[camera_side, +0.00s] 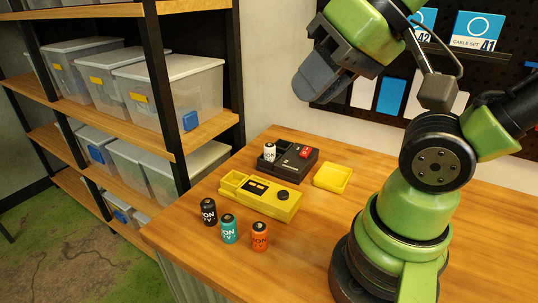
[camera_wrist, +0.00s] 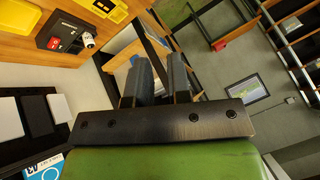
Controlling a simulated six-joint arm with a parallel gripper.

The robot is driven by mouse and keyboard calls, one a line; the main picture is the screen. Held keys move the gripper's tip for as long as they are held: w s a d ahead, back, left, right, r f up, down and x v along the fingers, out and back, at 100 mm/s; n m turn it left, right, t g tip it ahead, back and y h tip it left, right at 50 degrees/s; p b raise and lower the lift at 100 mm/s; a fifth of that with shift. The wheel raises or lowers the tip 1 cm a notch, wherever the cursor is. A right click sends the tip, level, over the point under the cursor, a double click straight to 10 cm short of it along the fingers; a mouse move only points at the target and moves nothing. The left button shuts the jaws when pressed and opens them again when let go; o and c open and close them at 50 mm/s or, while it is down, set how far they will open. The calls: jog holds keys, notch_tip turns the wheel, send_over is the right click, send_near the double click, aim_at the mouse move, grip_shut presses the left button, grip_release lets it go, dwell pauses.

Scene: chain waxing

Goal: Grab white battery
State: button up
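The white battery (camera_side: 269,152) stands upright in the left part of the black charger (camera_side: 298,164) on the wooden table. It also shows in the wrist view (camera_wrist: 88,41), in the charger (camera_wrist: 70,28) at the upper left. My gripper (camera_side: 316,80) is high above the table, up and to the right of the battery in the side view, and well apart from it. In the wrist view its two fingers (camera_wrist: 159,72) stand apart with an empty gap between them.
A yellow device (camera_side: 260,195) with an open compartment lies in front of the charger. A yellow cover (camera_side: 332,177) lies to the right. Black (camera_side: 209,212), teal (camera_side: 229,229) and orange (camera_side: 260,236) batteries stand near the front edge. Shelves (camera_side: 195,131) flank the table; a pegboard (camera_side: 490,75) hangs behind.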

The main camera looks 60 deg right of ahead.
jog(key=o, duration=0.7)
jog(key=shift+o, duration=0.2)
jog(key=w+d+f+n+g+h, duration=0.1)
jog(key=w+d+f+n+g, duration=0.15)
jog(key=w+d, duration=0.45)
jog(key=w+d+f+n+g+h, duration=0.1)
jog(key=w+d+n+g, duration=0.2)
jog(key=w, duration=0.6)
jog(key=w+d+f+n, duration=0.1)
jog(key=d+f, duration=0.3)
jog(key=w+d+f+n+g, duration=0.1)
jog(key=d+f, duration=0.2)
jog(key=f, duration=0.1)
jog(key=w+d+f+n, duration=0.1)
jog(key=d+f, duration=0.3)
jog(key=shift+w+d+f+g, duration=0.2)
jog(key=shift+d+f+g, duration=0.15)
jog(key=shift+f, duration=0.05)
send_over(269, 145)
jog(key=shift+n, duration=0.25)
jog(key=f, duration=0.4)
jog(key=shift+s+a+f, duration=0.15)
jog(key=shift+a+f, duration=0.05)
jog(key=shift+f, duration=0.05)
jog(key=shift+w+d+f, duration=0.1)
jog(key=shift+d+f, duration=0.05)
jog(key=shift+f, duration=1.3)
jog(key=shift+w+d+f, duration=0.1)
jog(key=shift+d+f, duration=0.05)
jog(key=shift+f, duration=1.25)
